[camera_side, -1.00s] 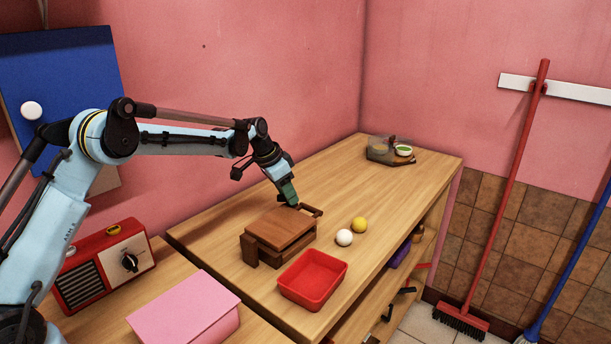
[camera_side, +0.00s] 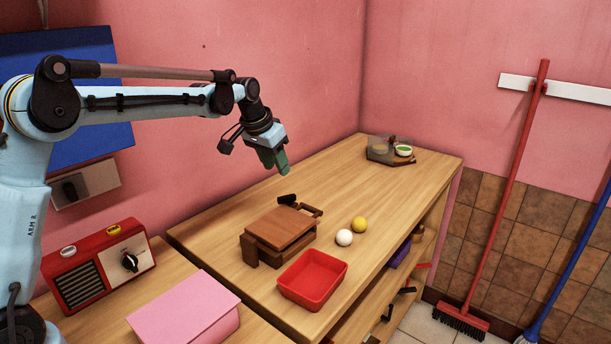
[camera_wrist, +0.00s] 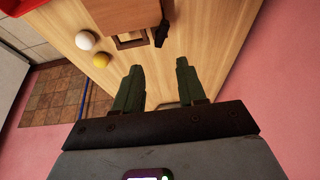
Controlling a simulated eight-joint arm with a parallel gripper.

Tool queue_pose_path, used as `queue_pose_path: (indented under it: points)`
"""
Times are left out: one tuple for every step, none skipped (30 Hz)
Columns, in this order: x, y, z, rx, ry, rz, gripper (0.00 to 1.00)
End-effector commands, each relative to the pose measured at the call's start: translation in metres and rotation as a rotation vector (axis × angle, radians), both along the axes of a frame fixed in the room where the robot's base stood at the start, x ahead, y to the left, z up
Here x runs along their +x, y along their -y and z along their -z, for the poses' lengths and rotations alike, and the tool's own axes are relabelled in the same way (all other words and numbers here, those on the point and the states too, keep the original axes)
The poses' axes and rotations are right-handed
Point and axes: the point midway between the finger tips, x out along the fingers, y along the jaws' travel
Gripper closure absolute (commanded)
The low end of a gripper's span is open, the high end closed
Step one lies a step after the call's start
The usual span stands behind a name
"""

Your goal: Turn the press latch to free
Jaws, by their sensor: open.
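The wooden press (camera_side: 280,230) sits closed on the counter, its flat brown lid lying over its base. A short black latch (camera_side: 287,199) shows at its far edge, beside a wooden loop handle (camera_side: 312,210). In the wrist view the black latch (camera_wrist: 161,34) lies at the press's edge, next to the loop handle (camera_wrist: 131,40). My gripper (camera_side: 275,168) is in the air above and behind the press, apart from it. In the wrist view its green fingers (camera_wrist: 159,68) are spread, with nothing between them.
A white ball (camera_side: 344,237) and a yellow ball (camera_side: 359,225) lie right of the press. A red tray (camera_side: 313,279) is in front. A pink box (camera_side: 185,310) and a red radio (camera_side: 100,266) stand at left. The counter's far part is clear up to a dark tray (camera_side: 380,157).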

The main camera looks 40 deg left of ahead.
Motion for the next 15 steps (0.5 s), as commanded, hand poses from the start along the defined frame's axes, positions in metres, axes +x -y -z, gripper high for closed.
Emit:
queue_pose_path:
  points:
    - [-0.004,0.0,-0.009,0.0,0.0,-0.001,0.6]
    - [-0.006,0.0,-0.014,0.0,0.0,-0.001,0.6]
    - [-0.01,0.002,-0.018,0.0,0.002,0.001,0.6]
    - [-0.014,0.005,-0.019,0.0,0.006,0.001,0.6]
    - [-0.017,0.007,-0.021,0.002,0.009,0.001,0.6]
    - [-0.021,0.009,-0.023,0.003,0.013,0.001,0.6]
    - [-0.024,0.011,-0.024,0.003,0.016,0.001,0.6]
    - [-0.028,0.013,-0.026,0.004,0.02,0.001,0.6]
    - [-0.032,0.015,-0.028,0.004,0.024,-0.001,0.6]
    - [-0.035,0.017,-0.029,0.004,0.028,-0.001,0.6]
    - [-0.039,0.019,-0.031,0.005,0.031,-0.001,0.6]
    - [-0.043,0.021,-0.033,0.005,0.035,-0.001,0.6]
    - [-0.047,0.023,-0.034,0.005,0.038,-0.001,0.6]
    - [-0.05,0.025,-0.035,0.006,0.041,0.0,0.6]
    - [-0.055,0.027,-0.036,0.006,0.045,0.0,0.6]
